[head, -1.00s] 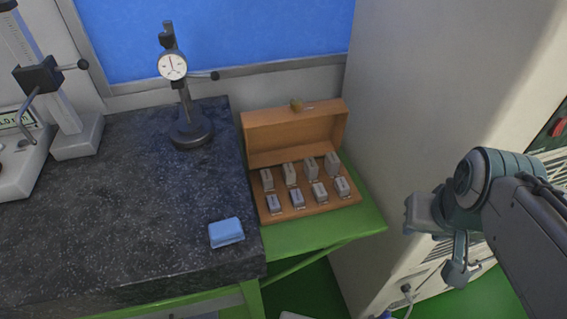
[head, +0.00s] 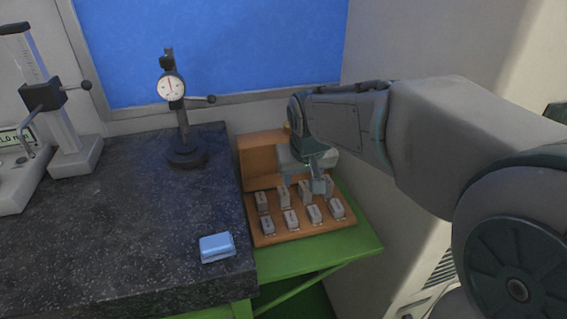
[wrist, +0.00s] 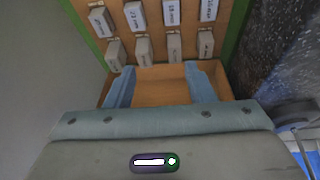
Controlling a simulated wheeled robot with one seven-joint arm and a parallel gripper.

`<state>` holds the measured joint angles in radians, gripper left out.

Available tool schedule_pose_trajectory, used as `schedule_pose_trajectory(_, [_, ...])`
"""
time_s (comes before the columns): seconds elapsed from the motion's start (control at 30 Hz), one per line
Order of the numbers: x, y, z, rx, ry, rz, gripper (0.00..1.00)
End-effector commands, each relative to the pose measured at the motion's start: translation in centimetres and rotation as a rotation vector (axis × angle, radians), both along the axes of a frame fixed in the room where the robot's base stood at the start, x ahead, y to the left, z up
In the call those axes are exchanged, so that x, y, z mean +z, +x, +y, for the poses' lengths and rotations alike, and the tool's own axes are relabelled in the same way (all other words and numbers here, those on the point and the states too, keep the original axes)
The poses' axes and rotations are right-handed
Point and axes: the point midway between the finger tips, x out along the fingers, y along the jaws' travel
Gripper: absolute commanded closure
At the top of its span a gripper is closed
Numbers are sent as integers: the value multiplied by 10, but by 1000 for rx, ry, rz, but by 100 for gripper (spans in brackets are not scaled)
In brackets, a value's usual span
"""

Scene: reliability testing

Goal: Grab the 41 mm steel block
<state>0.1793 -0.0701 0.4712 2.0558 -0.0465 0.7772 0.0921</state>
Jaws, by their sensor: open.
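Several small grey steel blocks stand in two rows in an open wooden case (head: 262,239); one front block (head: 313,214) shows clearly in the head view. In the wrist view, the blocks, such as one in the nearer row (wrist: 144,50), carry white labels too small and blurred to read, so I cannot tell which is 41 mm. My gripper (head: 318,184) hangs above the back right part of the case, hiding part of its lid. In the wrist view my gripper (wrist: 161,84) has two blue fingers spread apart with nothing between them; the block rows lie beyond the fingertips.
The case sits on a green stand (head: 345,252) beside a dark granite table (head: 120,235). A dial gauge on a post (head: 185,150) stands at the back of the table, and a blue block-shaped object (head: 217,247) lies near its front right edge. A pale cabinet is at right.

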Motion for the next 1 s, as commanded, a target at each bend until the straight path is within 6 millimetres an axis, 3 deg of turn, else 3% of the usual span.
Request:
schedule_pose_trajectory(0.1, [-7, 19, 18, 25, 29, -3, 51])
schedule_pose_trajectory(0.23, [-11, 28, 27, 39, 43, -6, 51])
schedule_pose_trajectory(0.6, [-69, 51, 34, 41, 45, -3, 51])
schedule_pose_trajectory(1.0, [-94, 65, 37, 39, 45, -5, 51])
